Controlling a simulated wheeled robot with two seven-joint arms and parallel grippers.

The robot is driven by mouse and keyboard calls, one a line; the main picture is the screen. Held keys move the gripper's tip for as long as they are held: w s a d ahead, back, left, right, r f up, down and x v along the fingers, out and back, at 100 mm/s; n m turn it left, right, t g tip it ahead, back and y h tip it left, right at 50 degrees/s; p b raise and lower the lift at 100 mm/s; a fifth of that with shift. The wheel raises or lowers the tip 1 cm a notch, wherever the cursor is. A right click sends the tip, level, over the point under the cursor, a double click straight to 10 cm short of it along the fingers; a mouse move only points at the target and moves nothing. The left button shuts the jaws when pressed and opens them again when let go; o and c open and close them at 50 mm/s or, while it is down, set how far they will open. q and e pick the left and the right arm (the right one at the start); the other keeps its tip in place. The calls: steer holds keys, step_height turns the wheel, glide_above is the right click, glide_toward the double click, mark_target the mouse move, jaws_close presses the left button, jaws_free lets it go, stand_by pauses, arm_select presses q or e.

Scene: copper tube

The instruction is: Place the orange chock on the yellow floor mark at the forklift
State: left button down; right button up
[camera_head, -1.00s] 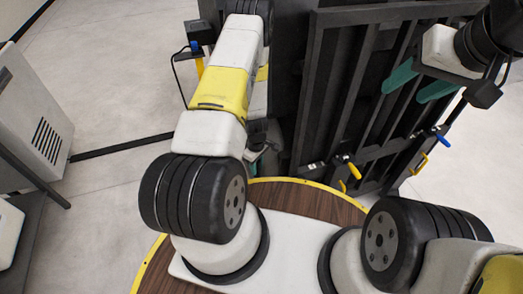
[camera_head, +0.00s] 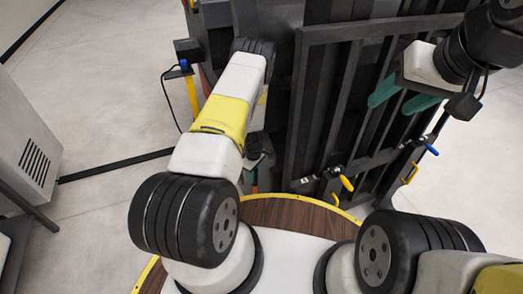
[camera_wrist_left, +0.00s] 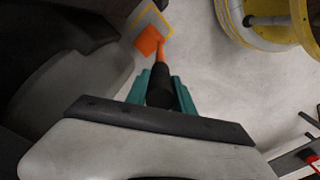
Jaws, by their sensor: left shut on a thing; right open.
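The orange chock (camera_wrist_left: 149,41) shows in the left wrist view, at the end of an orange rod with a black handle (camera_wrist_left: 160,88). My left gripper (camera_wrist_left: 160,92) has its green fingers shut on this handle. The yellow floor mark (camera_wrist_left: 165,28) is a square outline just beyond the chock. The chock covers its near part; I cannot tell whether it touches the floor. In the head view, my left arm hides most of the left gripper, and neither chock nor mark can be made out. My right gripper (camera_head: 401,95) is open and empty before the dark forklift frame (camera_head: 345,110).
A dark rounded body (camera_wrist_left: 50,90) fills the left of the left wrist view. A yellow-rimmed round thing (camera_wrist_left: 265,25) stands at its upper right. In the head view, a grey cabinet (camera_head: 28,135) stands at left, a black strip (camera_head: 115,166) crossing the floor beside it.

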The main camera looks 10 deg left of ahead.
arm_select(q)
steer(key=shift+w+f, duration=0.3)
steer(key=c, duration=1.1)
jaws_free()
steer(key=shift+s+f, duration=0.15)
steer(key=shift+f, duration=0.05)
steer(key=shift+r, duration=0.1)
